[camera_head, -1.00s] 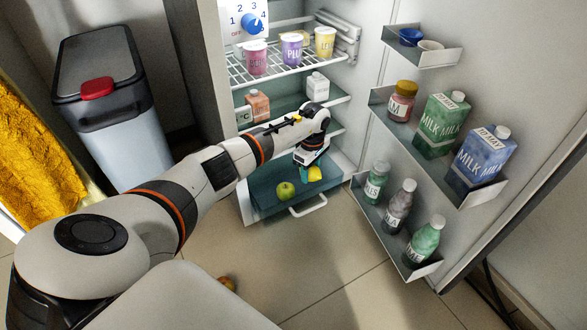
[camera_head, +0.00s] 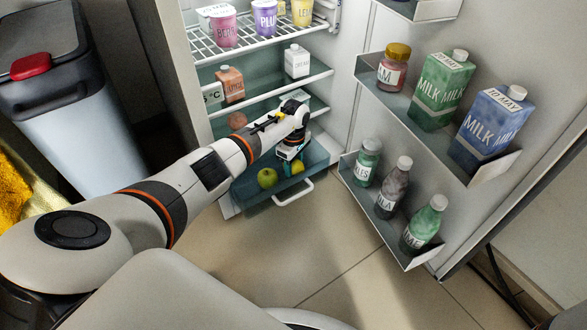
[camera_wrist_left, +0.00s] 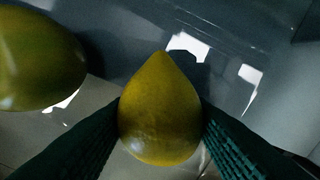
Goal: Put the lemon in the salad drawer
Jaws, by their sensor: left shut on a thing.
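The yellow lemon (camera_head: 298,168) is between the fingers of my left gripper (camera_head: 292,158), inside the outline of the pulled-out salad drawer (camera_head: 255,204) at the fridge bottom. In the left wrist view, both dark green fingers press on the sides of the lemon (camera_wrist_left: 160,110), its pointed end facing away. The drawer is bluish and see-through, with a white handle. I cannot tell whether the lemon touches the drawer floor. My right gripper is not in view.
Fridge shelves stand above the drawer, with a carton (camera_head: 230,84) and a white bottle (camera_head: 297,62). The open door at right holds a green milk carton (camera_head: 440,92) and bottles (camera_head: 395,187). A grey bin (camera_head: 82,130) stands left. Floor in front is clear.

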